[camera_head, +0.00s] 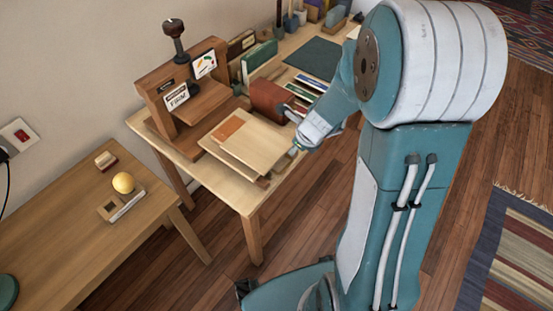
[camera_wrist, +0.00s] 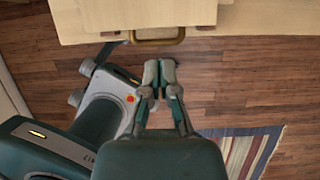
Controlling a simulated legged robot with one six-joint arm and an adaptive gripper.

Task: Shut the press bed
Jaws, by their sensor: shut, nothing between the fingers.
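The wooden press (camera_head: 152,95) stands on the light wood table, with a dark screw knob on top. Its pale press bed (camera_head: 262,147) sticks out well in front of the frame, with an orange-brown patch on its top. In the wrist view the bed's edge (camera_wrist: 90,20) crosses the top, with a brass handle (camera_wrist: 157,42) below it. My gripper (camera_head: 295,150) is at the bed's front right side. In the wrist view my gripper (camera_wrist: 158,68) is shut and empty, its fingertips just below the handle in the picture; a small gap shows between them.
A reddish-brown block (camera_head: 270,98) and several books stand right of the press, near my arm. A lower wooden table (camera_head: 70,230) at the left holds a yellow ball (camera_head: 123,183). Wood floor (camera_head: 215,265) lies open in front of the press table.

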